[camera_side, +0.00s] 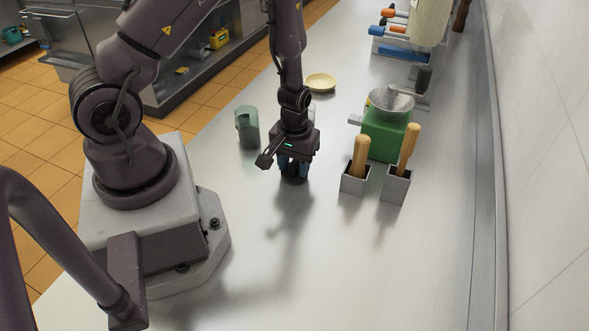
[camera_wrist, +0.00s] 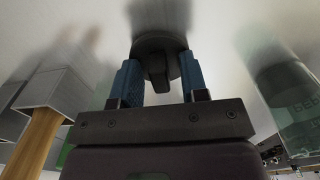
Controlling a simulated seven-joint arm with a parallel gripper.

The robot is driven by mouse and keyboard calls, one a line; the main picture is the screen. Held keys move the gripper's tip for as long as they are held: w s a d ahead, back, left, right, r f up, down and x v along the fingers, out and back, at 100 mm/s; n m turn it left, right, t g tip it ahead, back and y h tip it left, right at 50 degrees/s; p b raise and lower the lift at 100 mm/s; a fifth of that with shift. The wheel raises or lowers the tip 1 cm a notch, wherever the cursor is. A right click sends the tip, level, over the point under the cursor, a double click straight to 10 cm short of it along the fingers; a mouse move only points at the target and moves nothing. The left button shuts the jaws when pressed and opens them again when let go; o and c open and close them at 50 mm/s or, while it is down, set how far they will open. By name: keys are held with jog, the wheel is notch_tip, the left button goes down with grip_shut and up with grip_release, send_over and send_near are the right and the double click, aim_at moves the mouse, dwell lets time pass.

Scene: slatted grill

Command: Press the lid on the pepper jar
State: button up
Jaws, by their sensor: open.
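A dark round lid (camera_wrist: 150,42) with a raised knob (camera_wrist: 157,72) lies on the steel counter, beneath my gripper (camera_wrist: 161,80). The two blue fingers are apart, one on each side of the knob; I cannot tell whether they touch it. In the side view my gripper (camera_side: 293,165) points down close to the counter and hides most of the dark lid (camera_side: 293,179). A greenish clear jar (camera_side: 247,130) stands upright to the left of my gripper, with no lid visible on it. It shows at the right in the wrist view (camera_wrist: 287,95).
Two metal holders with wooden handles (camera_side: 361,152) (camera_side: 408,145) stand right of my gripper. Behind them is a green block with a metal bowl (camera_side: 391,101). A pale yellow dish (camera_side: 320,82) lies behind my arm. The front counter is clear.

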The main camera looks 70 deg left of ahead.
aim_at(294, 162)
jog(key=shift+f, duration=0.25)
jog(key=c, duration=0.4)
jog(key=shift+w+r, duration=0.1)
jog(key=shift+r, duration=0.5)
grip_shut()
jog(key=shift+r, duration=1.45)
jog(key=s+a+r, duration=0.3)
jog(key=a+r, duration=0.4)
jog(key=s+a+r, duration=0.3)
jog(key=a+r, duration=0.4)
jog(key=a, duration=0.1)
jog(key=shift+s, duration=0.25)
jog(key=shift+r, duration=0.1)
